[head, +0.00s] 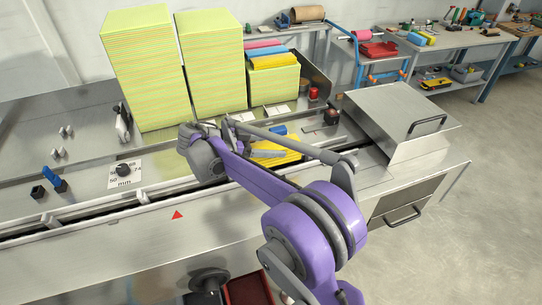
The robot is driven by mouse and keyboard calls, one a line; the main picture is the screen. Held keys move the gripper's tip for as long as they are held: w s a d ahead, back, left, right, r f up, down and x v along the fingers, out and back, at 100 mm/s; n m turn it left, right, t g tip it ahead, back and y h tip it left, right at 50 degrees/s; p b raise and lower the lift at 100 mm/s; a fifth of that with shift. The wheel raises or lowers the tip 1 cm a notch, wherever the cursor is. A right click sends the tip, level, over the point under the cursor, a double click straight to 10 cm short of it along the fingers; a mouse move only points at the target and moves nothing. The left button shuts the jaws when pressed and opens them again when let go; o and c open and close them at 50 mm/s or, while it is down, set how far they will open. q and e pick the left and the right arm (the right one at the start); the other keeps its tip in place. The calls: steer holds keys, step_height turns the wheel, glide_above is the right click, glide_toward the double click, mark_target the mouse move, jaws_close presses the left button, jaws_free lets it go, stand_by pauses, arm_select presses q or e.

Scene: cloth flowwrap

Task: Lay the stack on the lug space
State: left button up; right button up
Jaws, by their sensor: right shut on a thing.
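My right gripper (206,150) is at the end of the purple arm, over the metal machine top just behind the lug channel. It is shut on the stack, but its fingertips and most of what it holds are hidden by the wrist. A yellow layered piece (275,150) shows behind my forearm, to the right of the wrist. I cannot tell whether it is part of the held stack. The lug channel (95,213) runs from lower left to upper right, with pale upright lugs along it. My forearm covers part of it. My left gripper is not in view.
Tall yellow-green cloth piles (146,70) stand behind the channel, with a shorter pile (273,84) to their right. A metal hood (400,122) with a handle covers the channel's right end.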

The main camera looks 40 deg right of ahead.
steer(key=shift+w+f, duration=0.1)
steer(key=shift+f, duration=1.75)
steer(key=o, duration=1.5)
steer(key=shift+a, duration=0.1)
steer(key=v, duration=1.2)
steer(key=shift+r, duration=0.1)
